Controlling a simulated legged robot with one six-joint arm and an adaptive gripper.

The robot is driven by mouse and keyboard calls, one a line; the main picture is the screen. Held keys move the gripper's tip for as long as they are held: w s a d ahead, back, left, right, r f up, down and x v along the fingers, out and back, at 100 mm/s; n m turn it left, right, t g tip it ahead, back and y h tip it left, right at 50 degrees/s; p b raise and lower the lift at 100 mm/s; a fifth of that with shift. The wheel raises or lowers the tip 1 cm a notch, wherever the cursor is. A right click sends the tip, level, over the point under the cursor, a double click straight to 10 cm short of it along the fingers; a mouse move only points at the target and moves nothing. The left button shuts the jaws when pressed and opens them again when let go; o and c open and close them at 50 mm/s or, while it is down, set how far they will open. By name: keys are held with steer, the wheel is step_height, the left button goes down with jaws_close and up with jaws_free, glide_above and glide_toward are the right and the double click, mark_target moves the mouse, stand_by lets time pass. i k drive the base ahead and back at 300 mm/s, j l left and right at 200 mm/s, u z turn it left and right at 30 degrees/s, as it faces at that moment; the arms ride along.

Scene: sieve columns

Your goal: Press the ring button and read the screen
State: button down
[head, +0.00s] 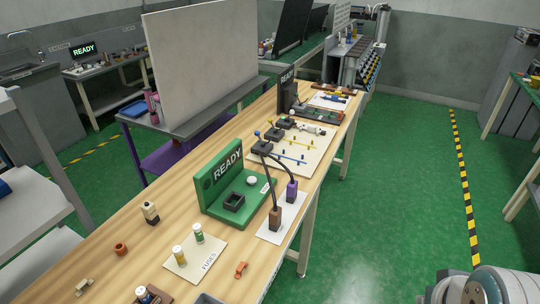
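A green station (208,190) stands on the long wooden bench, with an upright panel whose screen (228,167) reads READY in white letters. On its green base are a dark square socket (234,202) and a round white button-like piece (252,181). I cannot tell whether this piece is the ring button. A dark station (287,92) farther along the bench also shows READY, and its small parts are hard to make out. My gripper is not in view; only a grey rounded part of my body shows at the bottom right.
A white card marked FUSES (196,256) holds two small cylinders. Brown and purple plugs (292,191) with dark cables stand beside the green station. A large pale board (200,58) rises behind the bench. The green floor (400,180) to the right is clear.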

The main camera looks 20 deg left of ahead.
mark_target(251, 180)
steer(key=i+l+u, duration=0.1)
steer(key=i+u, duration=0.25)
steer(key=i, duration=0.2)
steer(key=i+l+u, duration=0.35)
steer(key=i, duration=0.15)
steer(key=i+l+u, duration=0.3)
steer(key=i, duration=0.2)
